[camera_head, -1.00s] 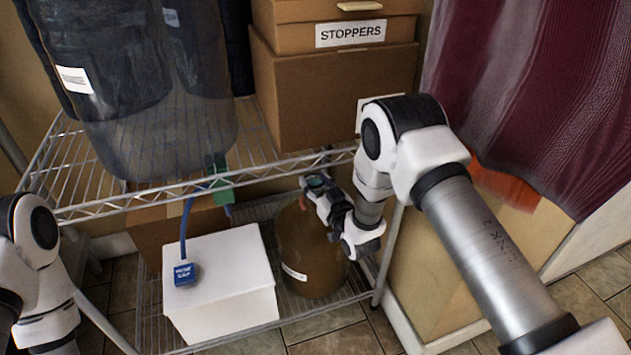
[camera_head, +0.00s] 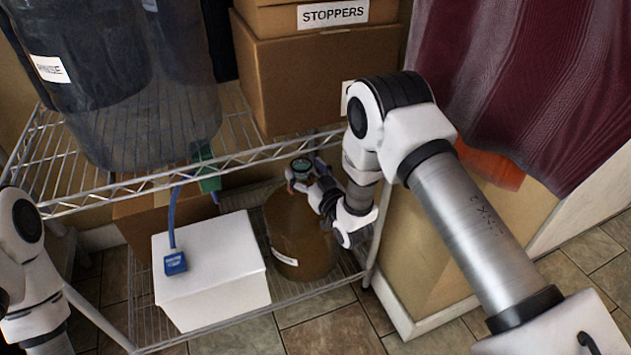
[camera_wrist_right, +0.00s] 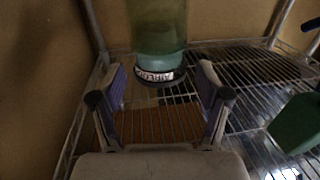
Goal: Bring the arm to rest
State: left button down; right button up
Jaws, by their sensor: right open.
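My right gripper (camera_head: 305,180) is open on the lower shelf, at the top of a brown jug (camera_head: 300,238) with a pale label. A round dark-and-green top (camera_head: 301,166) shows right by its fingers; I cannot tell in the head view whether they touch it. In the right wrist view the two fingers (camera_wrist_right: 160,85) stand wide apart with nothing held between them. A green see-through cylinder (camera_wrist_right: 159,25) with a dark lettered collar lies just beyond the fingertips. Only links of my left arm show at the left edge; its gripper is out of view.
The wire rack's upper shelf edge (camera_head: 250,159) runs just above my right gripper. A white box (camera_head: 212,275) with a blue tag (camera_head: 175,263) stands left of the jug. A maroon curtain (camera_head: 520,80) hangs right.

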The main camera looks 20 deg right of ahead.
jog(key=s+d, duration=0.2)
jog(key=s, duration=0.8)
jog(key=s+d+f+m+g+h, duration=0.1)
jog(key=s+f+g+h, duration=0.1)
jog(key=s+f+g, duration=1.15)
jog(key=s+d+f+m+g+h, duration=0.15)
jog(key=s+f, duration=0.25)
jog(key=s, duration=0.6)
jog(key=s+f+g, duration=0.3)
jog(key=s, duration=0.7)
notch_tip(320, 180, up, 31)
jog(key=w+p, duration=0.1)
jog(key=p, duration=3)
jog(key=shift+a+r, duration=0.1)
jog(key=shift+r, duration=0.05)
